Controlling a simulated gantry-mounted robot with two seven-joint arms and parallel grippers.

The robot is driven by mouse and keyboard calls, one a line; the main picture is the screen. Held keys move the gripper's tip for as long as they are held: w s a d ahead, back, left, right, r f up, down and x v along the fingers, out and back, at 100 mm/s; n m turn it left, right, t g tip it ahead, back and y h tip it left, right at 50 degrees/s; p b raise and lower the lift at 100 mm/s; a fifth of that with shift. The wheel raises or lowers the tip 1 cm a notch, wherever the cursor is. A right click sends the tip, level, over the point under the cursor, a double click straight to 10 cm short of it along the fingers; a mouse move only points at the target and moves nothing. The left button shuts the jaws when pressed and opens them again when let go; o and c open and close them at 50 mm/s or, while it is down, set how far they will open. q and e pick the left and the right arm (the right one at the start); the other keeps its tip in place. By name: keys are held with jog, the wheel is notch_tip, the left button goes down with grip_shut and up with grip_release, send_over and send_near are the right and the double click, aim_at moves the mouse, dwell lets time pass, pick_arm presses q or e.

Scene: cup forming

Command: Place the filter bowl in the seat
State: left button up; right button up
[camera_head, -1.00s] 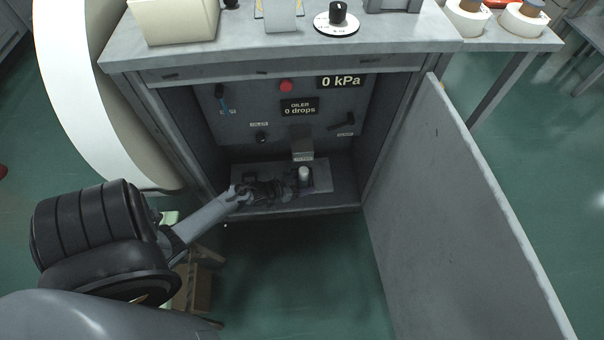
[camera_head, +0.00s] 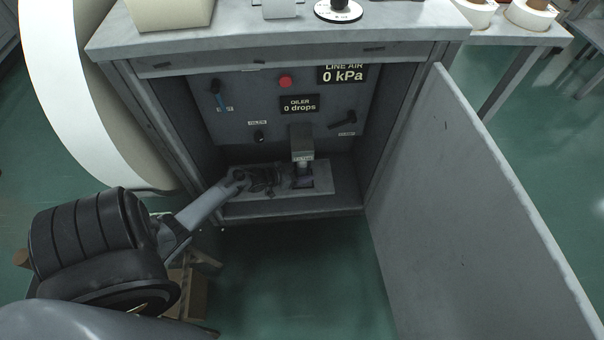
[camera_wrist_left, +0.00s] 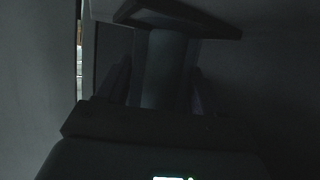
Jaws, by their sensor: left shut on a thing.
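My left gripper (camera_head: 272,180) reaches into the open cabinet, low over the pale plate on its floor. It is shut on the filter bowl (camera_wrist_left: 165,72), a grey cylinder between the fingers in the dark left wrist view. A dark, wide, angular piece (camera_wrist_left: 180,18) lies across the bowl's upper end there; I cannot tell whether they touch. In the head view the filter seat (camera_head: 302,142) is a grey block with a small label, just right of the gripper. The bowl cannot be made out clearly in the head view. My right gripper is not in view.
The cabinet's back panel (camera_head: 240,115) carries a red button (camera_head: 285,82), levers, knobs and displays reading 0 kPa and 0 drops. The open door (camera_head: 465,200) stands at the right. Side walls and the pale plate (camera_head: 320,180) closely bound the gripper's space.

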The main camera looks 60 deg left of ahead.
pick_arm(q)
jog(key=shift+d+f, duration=0.1)
jog(key=shift+d, duration=0.05)
jog(key=shift+f, duration=0.2)
jog(key=o, duration=1.1)
jog(key=shift+r, duration=0.1)
